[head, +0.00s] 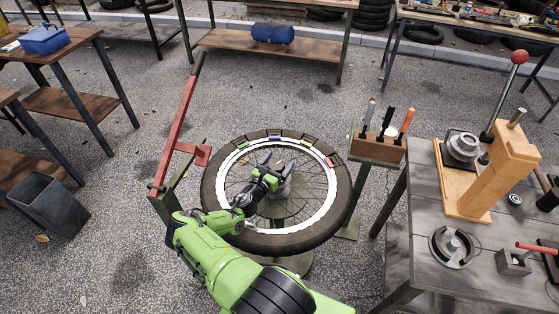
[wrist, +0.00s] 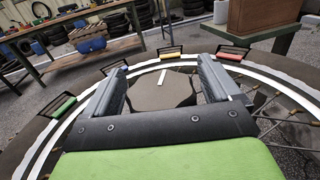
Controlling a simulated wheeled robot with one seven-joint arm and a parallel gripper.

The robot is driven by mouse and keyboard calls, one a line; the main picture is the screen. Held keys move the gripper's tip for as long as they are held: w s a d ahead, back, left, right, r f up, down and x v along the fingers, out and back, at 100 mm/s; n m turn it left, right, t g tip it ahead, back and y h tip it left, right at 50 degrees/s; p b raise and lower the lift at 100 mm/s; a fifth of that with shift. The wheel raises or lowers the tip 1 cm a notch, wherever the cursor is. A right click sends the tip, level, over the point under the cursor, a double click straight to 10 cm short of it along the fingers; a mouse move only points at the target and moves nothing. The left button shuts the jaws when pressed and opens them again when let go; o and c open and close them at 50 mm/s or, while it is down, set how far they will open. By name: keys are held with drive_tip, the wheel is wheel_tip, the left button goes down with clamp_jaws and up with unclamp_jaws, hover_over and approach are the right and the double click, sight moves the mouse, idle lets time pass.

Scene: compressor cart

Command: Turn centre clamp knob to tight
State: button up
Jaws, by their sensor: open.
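The centre clamp knob (wrist: 165,95) is a dark brown, many-sided disc with a white mark on top. In the wrist view it lies between my two grey fingers, which are apart; I cannot tell whether they touch it. In the head view my gripper (head: 277,168) is over the wheel's centre and partly hides the knob (head: 285,188). The spoked wheel (head: 335,205) lies flat on a stand, with a black tyre and a white rim. My gripper is open, and its fingers (wrist: 163,78) point toward the knob.
Coloured clips, such as a green one (wrist: 63,106) and a red one (wrist: 229,56), line the rim. A red lever (head: 176,120) stands left of the wheel. A wooden tool block (head: 378,148) stands right, beside a grey workbench (head: 400,250).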

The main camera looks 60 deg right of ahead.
drive_tip(key=shift+c, duration=0.2)
drive_tip(key=c, duration=0.9)
